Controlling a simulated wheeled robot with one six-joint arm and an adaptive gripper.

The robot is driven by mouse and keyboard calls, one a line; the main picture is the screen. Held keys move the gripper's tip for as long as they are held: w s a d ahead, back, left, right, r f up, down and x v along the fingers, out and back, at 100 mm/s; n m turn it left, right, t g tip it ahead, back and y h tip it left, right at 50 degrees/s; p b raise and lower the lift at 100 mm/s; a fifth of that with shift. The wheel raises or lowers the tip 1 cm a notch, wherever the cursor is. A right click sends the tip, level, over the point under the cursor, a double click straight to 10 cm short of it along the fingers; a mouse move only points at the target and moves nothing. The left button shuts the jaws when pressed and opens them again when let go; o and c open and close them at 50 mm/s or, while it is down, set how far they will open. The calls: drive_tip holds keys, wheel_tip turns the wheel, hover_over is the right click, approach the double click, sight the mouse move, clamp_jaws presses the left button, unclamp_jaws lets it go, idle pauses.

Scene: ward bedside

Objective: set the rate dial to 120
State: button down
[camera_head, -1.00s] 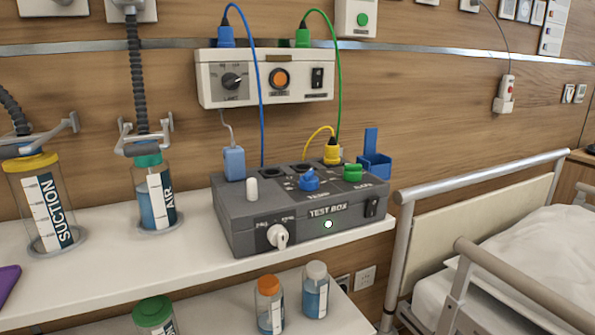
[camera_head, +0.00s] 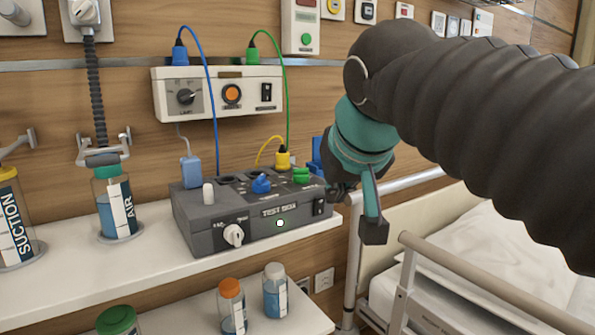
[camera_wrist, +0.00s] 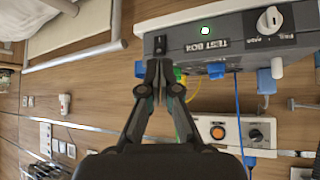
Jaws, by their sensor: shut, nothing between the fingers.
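The grey test box (camera_head: 250,234) stands on the white shelf. The dial labels and settings are too small to read, so I cannot tell which is the rate dial. My gripper (camera_head: 338,192) is shut and empty, to the right of the box. In the wrist view, my gripper (camera_wrist: 160,64) shows in front of the box, which appears upside down; the white dial (camera_wrist: 269,19) is at the upper right.
A wall unit (camera_head: 212,94) with a black dial and orange button hangs above the box. Blue, green and yellow cables run near the box top. The suction jar (camera_head: 12,230) and air jar (camera_head: 116,210) stand left. A bed rail (camera_head: 480,282) is at right.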

sight(297, 176)
drive_tip(key=w+a+r, duration=0.2)
drive_tip(key=a+r, duration=0.2)
drive_tip(key=r, duration=0.1)
drive_tip(key=shift+t+y, duration=0.3)
drive_tip(key=shift+t, duration=0.1)
drive_tip(key=x, duration=0.9)
drive_tip(key=shift+d+f, duration=0.25)
drive_tip(key=shift+w+a+r, duration=0.1)
drive_tip(key=shift+w+a, duration=0.05)
drive_tip(key=shift+w, duration=0.45)
drive_tip(key=shift+w+a, duration=0.1)
drive_tip(key=shift+w, duration=0.55)
drive_tip(key=shift+w+a, duration=0.15)
drive_tip(key=shift+w, duration=0.6)
